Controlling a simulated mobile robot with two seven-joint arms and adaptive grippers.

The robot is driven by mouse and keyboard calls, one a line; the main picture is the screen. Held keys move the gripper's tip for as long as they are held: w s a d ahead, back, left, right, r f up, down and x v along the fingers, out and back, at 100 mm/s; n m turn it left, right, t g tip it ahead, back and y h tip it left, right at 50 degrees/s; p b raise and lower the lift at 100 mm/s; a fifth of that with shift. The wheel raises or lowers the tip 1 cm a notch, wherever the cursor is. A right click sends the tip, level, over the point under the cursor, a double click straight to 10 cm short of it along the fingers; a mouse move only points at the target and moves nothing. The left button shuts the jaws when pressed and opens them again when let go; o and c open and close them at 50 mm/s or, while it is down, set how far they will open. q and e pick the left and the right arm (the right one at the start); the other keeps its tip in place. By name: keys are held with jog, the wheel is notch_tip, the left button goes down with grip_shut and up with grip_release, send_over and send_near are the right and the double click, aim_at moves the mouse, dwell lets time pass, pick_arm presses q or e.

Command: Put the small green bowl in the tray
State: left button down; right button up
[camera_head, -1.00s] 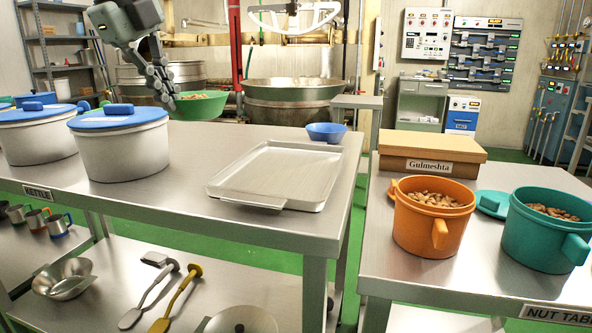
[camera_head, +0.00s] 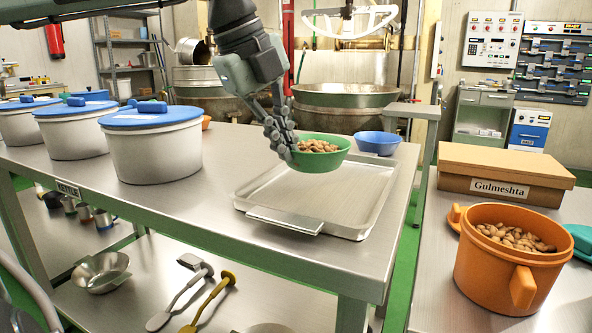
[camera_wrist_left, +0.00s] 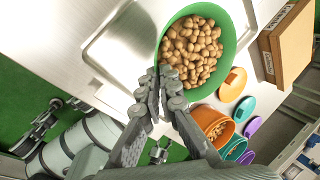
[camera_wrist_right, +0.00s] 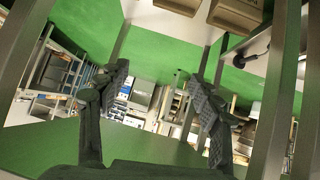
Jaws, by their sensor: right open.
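The small green bowl (camera_head: 322,158) is full of brown nuts and hangs above the far part of the metal tray (camera_head: 262,200) in the head view. My left gripper (camera_head: 284,146) is shut on the bowl's left rim. In the left wrist view the fingers (camera_wrist_left: 166,84) pinch the rim of the green bowl (camera_wrist_left: 240,45), and the tray (camera_wrist_left: 92,50) lies below and to the left. The bowl looks about level, with the nuts inside. My right gripper (camera_wrist_right: 155,95) is open and empty in its own wrist view, away from the table top.
A blue bowl (camera_head: 377,143) stands just behind the tray. White pots with blue lids (camera_head: 152,145) stand at the left. An orange bucket of nuts (camera_head: 505,262) and a Gulmeshta box (camera_head: 500,172) are on the right table. The tray's inside is empty where visible.

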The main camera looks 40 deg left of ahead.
pick_arm(q)
jog(key=shift+w+d+f, duration=0.45)
jog(key=shift+w+d, duration=0.05)
jog(key=shift+w, duration=0.05)
jog(key=shift+f, duration=0.25)
notch_tip(320, 180, down, 3)
jog(key=shift+f, duration=0.2)
pick_arm(e)
jog(key=shift+w+a+r+t+y, duration=0.3)
jog(key=shift+w+a+r, duration=0.2)
jog(key=shift+a+r, duration=0.1)
pick_arm(q)
jog(key=shift+f+b, duration=0.15)
jog(key=shift+b, duration=0.2)
pick_arm(e)
jog(key=shift+w+a+r+t, duration=0.35)
jog(key=shift+a+r+t, duration=0.05)
jog(key=shift+a+r, duration=0.05)
pick_arm(q)
jog(key=c, duration=2.2)
grip_release()
jog(key=o, duration=0.5)
pick_arm(e)
jog(key=shift+a+r, duration=0.1)
jog(key=shift+r, duration=0.05)
